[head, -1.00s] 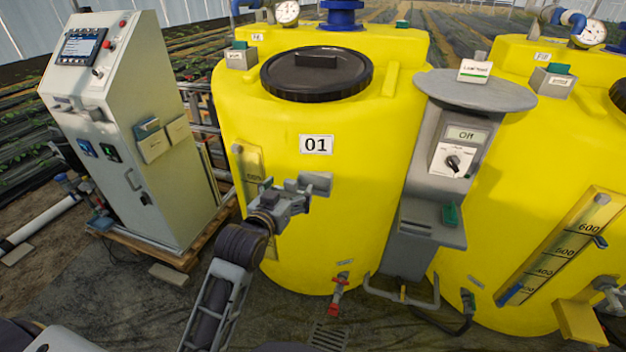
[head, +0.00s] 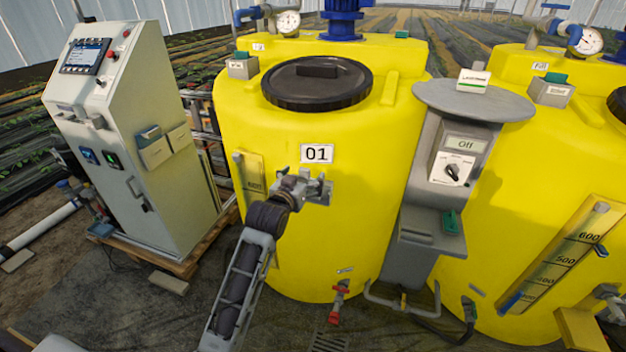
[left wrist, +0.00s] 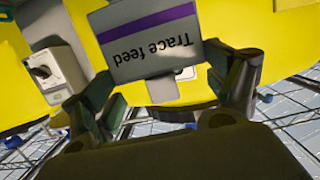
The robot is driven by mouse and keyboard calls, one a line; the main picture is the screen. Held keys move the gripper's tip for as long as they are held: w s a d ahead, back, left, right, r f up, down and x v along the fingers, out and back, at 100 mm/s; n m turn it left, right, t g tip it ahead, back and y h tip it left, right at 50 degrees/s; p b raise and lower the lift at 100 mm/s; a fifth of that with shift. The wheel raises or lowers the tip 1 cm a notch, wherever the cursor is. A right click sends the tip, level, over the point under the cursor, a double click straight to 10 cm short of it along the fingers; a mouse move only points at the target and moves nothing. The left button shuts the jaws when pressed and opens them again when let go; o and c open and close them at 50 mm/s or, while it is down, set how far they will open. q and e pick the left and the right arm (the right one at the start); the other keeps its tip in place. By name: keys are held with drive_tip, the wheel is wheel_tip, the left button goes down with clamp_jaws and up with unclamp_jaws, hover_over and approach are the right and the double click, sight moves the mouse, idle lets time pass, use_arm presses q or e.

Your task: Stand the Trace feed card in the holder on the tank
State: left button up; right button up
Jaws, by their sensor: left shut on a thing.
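My left gripper (head: 318,186) is in front of yellow tank 01 (head: 350,235), just below its 01 label. In the left wrist view the gripper (left wrist: 160,98) is shut on the Trace feed card (left wrist: 150,60). The card is white-grey with a purple stripe, and its lettering is upside down in that view. In the head view I cannot make out the card. A grey holder plate (head: 326,199) on the tank front is partly hidden behind the gripper. I cannot tell whether the card touches it. My right gripper is not in view.
A grey pedestal (head: 420,255) with a round top and a selector reading Off stands right of the tank, beside a second yellow tank (head: 545,150). A control cabinet (head: 140,150) stands at left. A red-handled valve (head: 337,303) sticks out low on tank 01.

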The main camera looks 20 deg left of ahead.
use_arm(q)
drive_tip(key=w, duration=0.9)
drive_tip(key=shift+d+p, duration=0.15)
drive_tip(key=shift+p, duration=0.15)
drive_tip(key=shift+f, duration=0.8)
drive_tip(key=shift+s+f, duration=0.1)
drive_tip(key=shift+f, duration=0.75)
wheel_tip(320, 180, down, 3)
drive_tip(key=shift+f, duration=0.1)
drive_tip(key=shift+w+f, duration=0.2)
drive_tip(key=shift+f, duration=0.25)
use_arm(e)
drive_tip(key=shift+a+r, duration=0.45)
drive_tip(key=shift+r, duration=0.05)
use_arm(q)
drive_tip(key=shift+f, duration=0.4)
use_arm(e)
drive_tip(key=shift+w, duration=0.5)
